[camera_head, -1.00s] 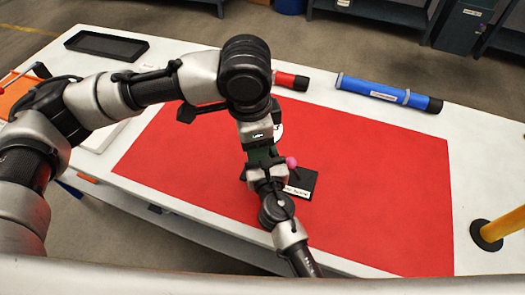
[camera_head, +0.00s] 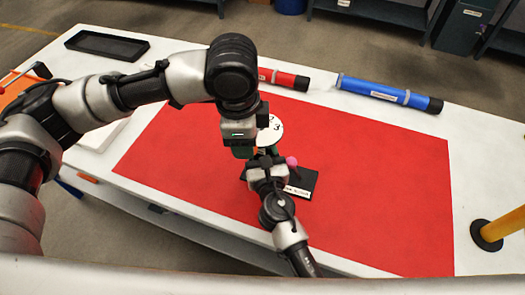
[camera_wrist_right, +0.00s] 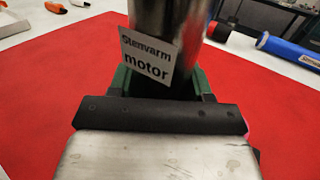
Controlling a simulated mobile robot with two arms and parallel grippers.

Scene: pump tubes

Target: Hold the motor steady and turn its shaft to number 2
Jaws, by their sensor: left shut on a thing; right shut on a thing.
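The motor (camera_wrist_right: 165,25) is a shiny metal cylinder with a "Stenvarm motor" label in the right wrist view. My right gripper (camera_wrist_right: 160,85) is shut on it, with green fingers either side. In the head view my right gripper (camera_head: 266,165) comes from below, over the red mat. A white numbered dial (camera_head: 269,131) shows beside my left gripper (camera_head: 242,151); what it points to is unclear. My left gripper is shut at the motor's top, seemingly on the shaft, but its wrist hides the grip.
A black labelled plate (camera_head: 301,184) and a pink ball (camera_head: 291,161) are right of my right gripper. Red (camera_head: 285,79) and blue (camera_head: 385,92) tubes lie along the far table edge. A black tray (camera_head: 106,45) is far left, a yellow post (camera_head: 502,228) right. The red mat (camera_head: 370,190) is mostly clear.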

